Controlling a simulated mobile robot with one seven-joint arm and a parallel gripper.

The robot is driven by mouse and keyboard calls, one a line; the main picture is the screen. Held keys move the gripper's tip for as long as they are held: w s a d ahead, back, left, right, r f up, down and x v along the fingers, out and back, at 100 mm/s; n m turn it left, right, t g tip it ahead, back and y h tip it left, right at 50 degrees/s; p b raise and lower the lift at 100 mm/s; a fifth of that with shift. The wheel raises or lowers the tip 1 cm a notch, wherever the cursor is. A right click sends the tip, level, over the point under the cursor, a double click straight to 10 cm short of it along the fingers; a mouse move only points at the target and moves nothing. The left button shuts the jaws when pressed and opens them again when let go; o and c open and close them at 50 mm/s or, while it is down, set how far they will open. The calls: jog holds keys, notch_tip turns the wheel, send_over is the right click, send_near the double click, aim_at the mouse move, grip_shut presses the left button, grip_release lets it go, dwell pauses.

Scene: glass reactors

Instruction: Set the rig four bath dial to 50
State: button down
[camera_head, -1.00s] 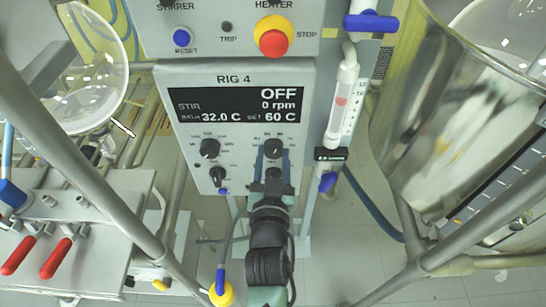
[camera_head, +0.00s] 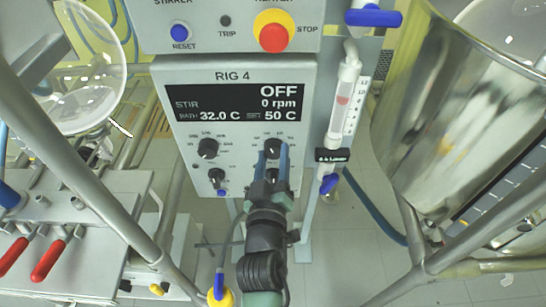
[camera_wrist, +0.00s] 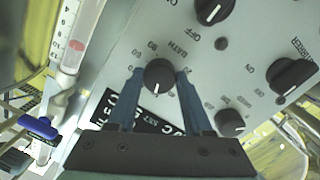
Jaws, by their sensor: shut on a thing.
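The rig four panel (camera_head: 235,175) stands ahead in the head view, marked RIG 4. Its display (camera_head: 235,104) reads OFF, 0 rpm, bath 32.0 C and set 50 C. The bath dial (camera_wrist: 159,75) is a round black knob with a white pointer line, in the middle of the wrist view. My gripper (camera_wrist: 160,82) has its two blue fingers on either side of the dial and is shut on it. In the head view the dial (camera_head: 273,146) shows at my fingertips, and my wrist hides part of the panel below it.
Other black knobs sit on the panel, one at upper left (camera_head: 208,148) and one below it (camera_head: 216,176). A red stop button (camera_head: 273,36) is above.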

dwell(0.4)
jog(key=shift+c, duration=1.6)
grip_release()
jog(key=s, duration=1.3)
jog(key=shift+a+r+b, duration=0.25)
jog(key=shift+a+b, duration=0.2)
